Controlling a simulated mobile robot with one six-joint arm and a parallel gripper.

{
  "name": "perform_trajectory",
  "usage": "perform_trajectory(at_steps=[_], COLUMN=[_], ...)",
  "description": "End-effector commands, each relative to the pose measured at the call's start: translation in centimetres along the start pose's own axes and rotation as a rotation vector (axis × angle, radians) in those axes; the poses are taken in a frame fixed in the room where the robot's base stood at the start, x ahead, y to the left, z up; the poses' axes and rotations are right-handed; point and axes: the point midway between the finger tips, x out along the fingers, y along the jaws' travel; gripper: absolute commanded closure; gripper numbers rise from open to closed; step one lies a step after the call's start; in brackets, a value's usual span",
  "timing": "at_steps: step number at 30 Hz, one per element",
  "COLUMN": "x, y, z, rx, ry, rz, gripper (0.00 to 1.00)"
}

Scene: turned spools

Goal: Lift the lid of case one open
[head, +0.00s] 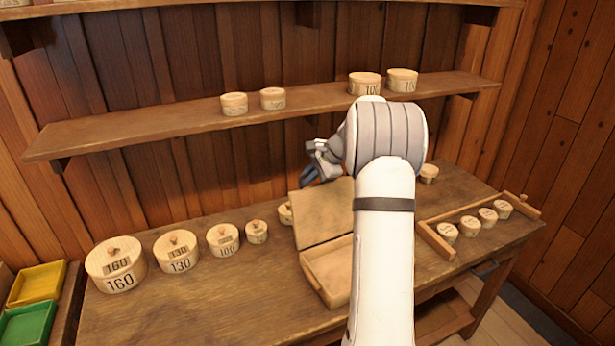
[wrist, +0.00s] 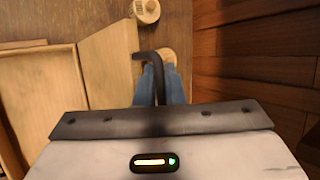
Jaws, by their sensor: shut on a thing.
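The case (head: 311,277) is a shallow, pale wooden box on the bench, partly hidden behind my arm. Its lid (head: 322,212) stands raised at the back of the box, so the inside of the box shows. The wrist view also shows the box (wrist: 42,45) at the left and the lid (wrist: 108,66) beside my fingers. My gripper (head: 310,175), with blue fingers, is at the lid's upper edge. In the wrist view the fingers (wrist: 160,85) are shut on a dark bent handle (wrist: 146,57) that reaches to the lid's edge.
Several numbered round wooden boxes (head: 118,265) stand in a row left of the case. A wooden rack (head: 437,242) with small round pieces lies at the right. A shelf (head: 180,122) with more round boxes runs behind my gripper. Bare bench shows at the front left.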

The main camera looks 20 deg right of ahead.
Motion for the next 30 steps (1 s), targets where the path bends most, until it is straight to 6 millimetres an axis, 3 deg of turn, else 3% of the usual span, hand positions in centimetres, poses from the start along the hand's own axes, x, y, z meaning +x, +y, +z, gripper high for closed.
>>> perform_trajectory(at_steps=[10,11,13,20,30], x=[0.8,0.8,0.8,0.6,-4.5], y=[0.2,0.2,0.2,0.1,0.0], z=[0.4,0.5,0.5,0.6,0.4], rx=[-0.007,-0.007,-0.008,-0.009,-0.011], ry=[-0.008,-0.008,-0.009,-0.010,-0.005], rz=[0.013,0.014,0.014,0.012,0.008], gripper=[1.00,0.90,0.84,0.83,0.83])
